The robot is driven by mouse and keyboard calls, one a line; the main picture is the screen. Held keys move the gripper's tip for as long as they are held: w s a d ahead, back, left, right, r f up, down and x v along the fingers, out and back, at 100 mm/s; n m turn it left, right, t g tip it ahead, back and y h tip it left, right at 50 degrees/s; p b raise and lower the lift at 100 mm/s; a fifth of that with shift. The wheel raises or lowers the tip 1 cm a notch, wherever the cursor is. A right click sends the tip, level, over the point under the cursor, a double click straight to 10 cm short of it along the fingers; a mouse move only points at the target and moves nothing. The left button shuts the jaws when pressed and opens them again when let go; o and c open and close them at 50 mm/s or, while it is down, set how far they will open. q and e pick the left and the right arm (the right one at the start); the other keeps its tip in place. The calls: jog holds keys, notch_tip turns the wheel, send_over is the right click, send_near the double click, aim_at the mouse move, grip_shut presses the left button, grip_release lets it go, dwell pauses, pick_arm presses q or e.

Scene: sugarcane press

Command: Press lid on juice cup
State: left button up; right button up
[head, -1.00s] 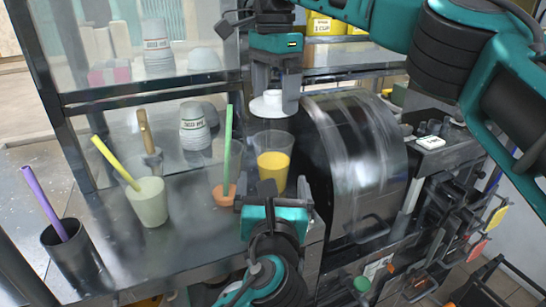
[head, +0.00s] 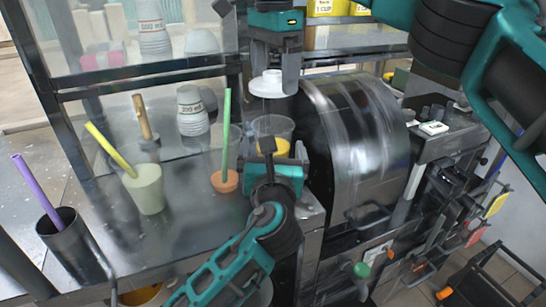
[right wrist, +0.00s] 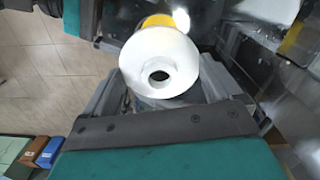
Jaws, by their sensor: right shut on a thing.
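The juice cup (head: 274,127) is clear with yellow juice and stands on the counter beside the drum-shaped press. My right gripper (head: 274,66) comes down above the cup, shut on the white lid (head: 267,85). The lid is apart from the cup, with a visible gap in the head view. In the right wrist view, the lid (right wrist: 158,68) shows a dark central hole, with yellow behind its upper edge. My left gripper (head: 272,160) is in front of the cup and hides its lower part. Whether its fingers touch the cup is hidden.
The press (head: 350,140) stands close on the right. A pale cup (head: 147,190) and a dark cup (head: 70,245) stand further left. The counter between is mostly clear.

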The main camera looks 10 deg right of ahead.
aim_at(272, 128)
pick_arm(q)
jog(key=w, duration=0.3)
jog(key=w+d, duration=0.1)
jog(key=w, duration=0.2)
jog(key=shift+w+d, duration=0.15)
jog(key=shift+w, duration=0.05)
jog(key=shift+c, duration=0.3)
jog(key=c, duration=1.2)
jog(key=shift+c, duration=0.2)
pick_arm(e)
jog(key=shift+f, duration=2.45)
